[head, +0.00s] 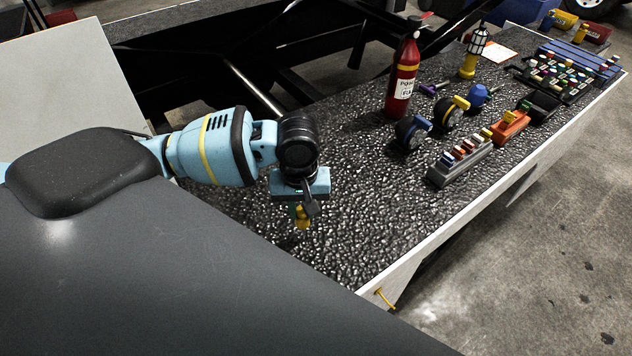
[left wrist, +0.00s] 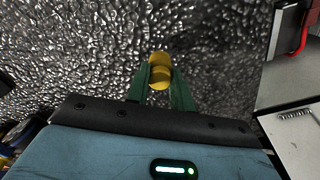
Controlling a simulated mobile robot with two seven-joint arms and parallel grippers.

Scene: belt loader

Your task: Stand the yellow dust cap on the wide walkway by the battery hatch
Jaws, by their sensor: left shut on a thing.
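The yellow dust cap (head: 302,222) is between the fingertips of my left gripper (head: 302,211), which points down over the near part of the black, bumpy walkway (head: 330,255). In the left wrist view the cap (left wrist: 159,62) shows as a rounded yellow piece between the two green fingers (left wrist: 160,88). I cannot tell whether its lower end touches the walkway. I cannot tell for certain which panel is the battery hatch. My right gripper is not in view.
The walkway around my left gripper is clear. Farther along stand a red fire extinguisher (head: 403,80), tape rolls (head: 410,132), a grey block with coloured pieces (head: 460,163), an orange holder (head: 510,127) and a yellow lantern (head: 473,55). A white edge (head: 470,215) bounds the walkway.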

